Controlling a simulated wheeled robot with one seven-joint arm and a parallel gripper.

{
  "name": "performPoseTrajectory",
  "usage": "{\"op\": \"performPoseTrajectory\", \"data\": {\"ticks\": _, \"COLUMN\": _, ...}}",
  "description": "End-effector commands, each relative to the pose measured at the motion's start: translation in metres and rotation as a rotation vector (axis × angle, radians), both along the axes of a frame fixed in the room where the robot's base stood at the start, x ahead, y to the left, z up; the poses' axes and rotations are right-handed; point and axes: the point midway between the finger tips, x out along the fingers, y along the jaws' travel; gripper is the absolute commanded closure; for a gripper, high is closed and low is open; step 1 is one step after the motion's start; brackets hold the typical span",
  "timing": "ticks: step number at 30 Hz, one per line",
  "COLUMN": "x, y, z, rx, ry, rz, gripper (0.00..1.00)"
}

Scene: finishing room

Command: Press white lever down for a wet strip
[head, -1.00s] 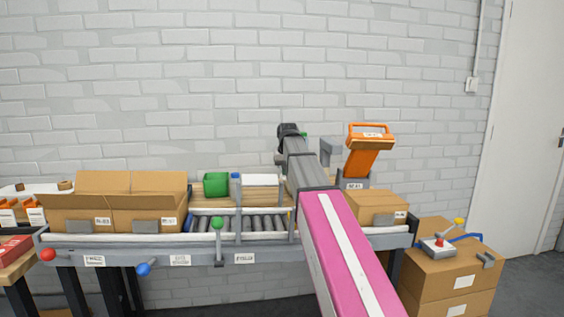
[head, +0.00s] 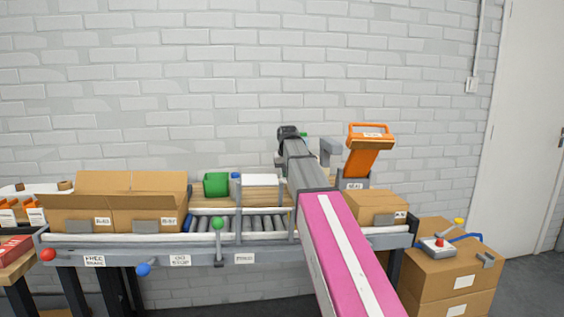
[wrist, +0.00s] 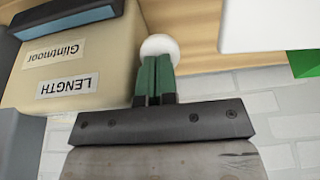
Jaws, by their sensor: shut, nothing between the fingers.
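In the wrist view a round white knob (wrist: 160,44) shows just beyond my fingertips, in front of a wooden surface. I take it for the end of the white lever; its shaft is hidden. My gripper (wrist: 153,60) has its two green fingers together with nothing between them. The fingertips overlap the knob's lower edge in the picture; I cannot tell whether they touch it. A beige housing (wrist: 110,45) with labels "Glintmoor" and "LENGTH", upside down in this view, stands beside the knob on the left. In the head view my arm hides the lever and this housing.
A roller conveyor (head: 245,257) carries open cardboard boxes (head: 140,184) on the left and a closed carton (head: 375,206) on the right. An orange-handled device (head: 361,162) stands right of my arm. A red-button control box (head: 439,247) sits on cartons. The brick wall is close behind.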

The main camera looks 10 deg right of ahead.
Motion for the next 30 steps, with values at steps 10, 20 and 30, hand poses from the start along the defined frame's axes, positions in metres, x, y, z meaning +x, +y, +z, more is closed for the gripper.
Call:
{"op": "performPoseTrajectory", "data": {"ticks": 10, "x": 0.005, "y": 0.0, "z": 0.02, "rx": 0.0, "ry": 0.0, "rz": 0.0, "gripper": 1.0}}
{"op": "performPoseTrajectory", "data": {"ticks": 20, "x": 0.01, "y": 0.0, "z": 0.041, "rx": 0.0, "ry": 0.0, "rz": 0.0, "gripper": 1.0}}
{"op": "performPoseTrajectory", "data": {"ticks": 30, "x": 0.015, "y": 0.0, "z": 0.064, "rx": 0.0, "ry": -0.001, "rz": 0.0, "gripper": 1.0}}
